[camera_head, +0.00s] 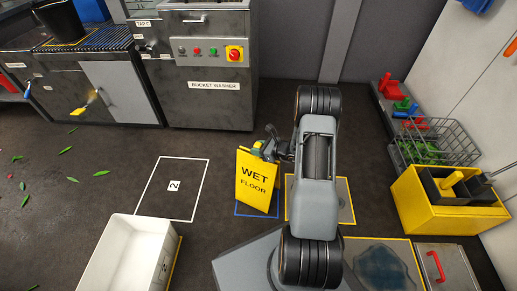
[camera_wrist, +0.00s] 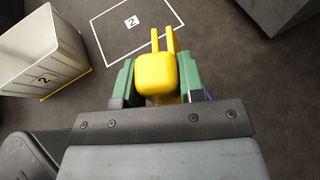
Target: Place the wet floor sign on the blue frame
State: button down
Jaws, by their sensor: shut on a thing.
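The yellow wet floor sign (camera_head: 257,183) stands upright in the head view, its "WET FLOOR" face towards the camera. My gripper (camera_head: 263,150) is at the sign's top edge, shut on it. In the wrist view, the green fingers of my gripper (camera_wrist: 157,82) close on both sides of the sign's yellow top (camera_wrist: 156,75). The blue frame (camera_head: 243,211) is a floor outline that shows around the sign's foot. The sign hides much of this frame. I cannot tell whether the sign's foot touches the floor.
A white-outlined square marked 2 (camera_head: 173,187) is left of the sign. A white bin (camera_head: 130,253) stands in front of it. A yellow mop bucket (camera_head: 440,208) and a wire crate (camera_head: 432,145) are on the right. The bucket washer (camera_head: 212,85) is behind. Leaves lie on the left floor.

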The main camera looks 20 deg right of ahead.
jog(key=c, duration=0.7)
grip_release()
jog(key=shift+c, duration=0.2)
